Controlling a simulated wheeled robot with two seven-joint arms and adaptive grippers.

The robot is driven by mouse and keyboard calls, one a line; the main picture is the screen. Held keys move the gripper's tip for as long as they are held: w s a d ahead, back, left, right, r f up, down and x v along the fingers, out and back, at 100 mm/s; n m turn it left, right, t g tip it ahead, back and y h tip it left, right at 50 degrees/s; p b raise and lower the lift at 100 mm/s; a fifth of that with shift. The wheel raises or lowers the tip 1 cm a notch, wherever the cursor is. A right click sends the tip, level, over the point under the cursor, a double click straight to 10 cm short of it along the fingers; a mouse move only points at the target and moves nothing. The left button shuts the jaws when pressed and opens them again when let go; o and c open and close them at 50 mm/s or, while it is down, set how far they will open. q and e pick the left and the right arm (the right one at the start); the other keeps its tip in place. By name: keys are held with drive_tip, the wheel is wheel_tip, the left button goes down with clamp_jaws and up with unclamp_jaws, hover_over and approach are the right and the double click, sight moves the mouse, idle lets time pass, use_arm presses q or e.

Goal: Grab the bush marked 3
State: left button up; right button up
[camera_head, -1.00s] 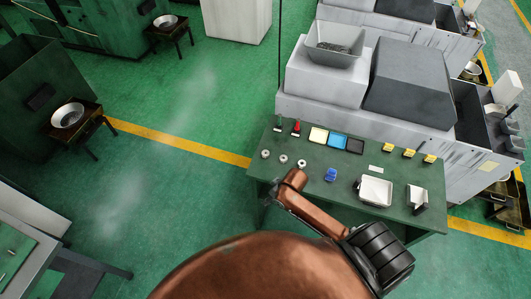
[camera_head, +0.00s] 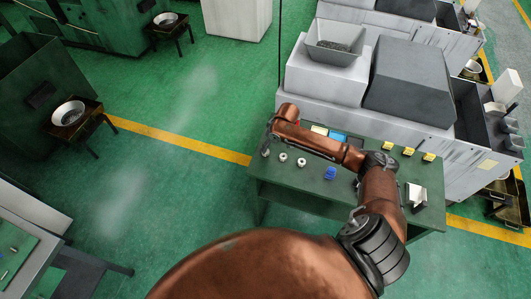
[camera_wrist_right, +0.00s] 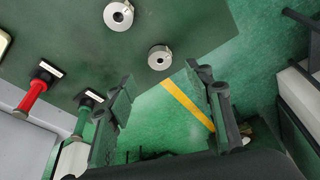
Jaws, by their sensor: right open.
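Several small items stand on the green table. Three silver ring-shaped bushes sit in a row at its front left: the left one (camera_head: 265,153), the middle one (camera_head: 283,158) and the right one (camera_head: 302,162). I cannot read any number on them. My right gripper (camera_head: 268,134) hangs over the table's left end, partly hidden by its own arm. In the right wrist view its two fingers (camera_wrist_right: 165,108) are apart with nothing between them. That view shows the left bush (camera_wrist_right: 160,57) just beyond the fingertips and the middle bush (camera_wrist_right: 118,16) farther up. My left gripper is out of view.
A red-handled gauge (camera_wrist_right: 33,95) and a green-handled gauge (camera_wrist_right: 83,115) lie beside the fingers. The table (camera_head: 300,188) also holds a blue part (camera_head: 330,173), yellow parts (camera_head: 408,152) and a white bin (camera_head: 416,195). A grey machine (camera_head: 340,105) stands behind.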

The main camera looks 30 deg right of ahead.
drive_tip(key=p+x, duration=0.1)
drive_tip(key=x, duration=0.6)
drive_tip(key=shift+w+f, duration=0.1)
drive_tip(key=shift+f, duration=0.1)
drive_tip(key=shift+c, duration=0.5)
clamp_jaws()
drive_tip(key=shift+r, duration=0.1)
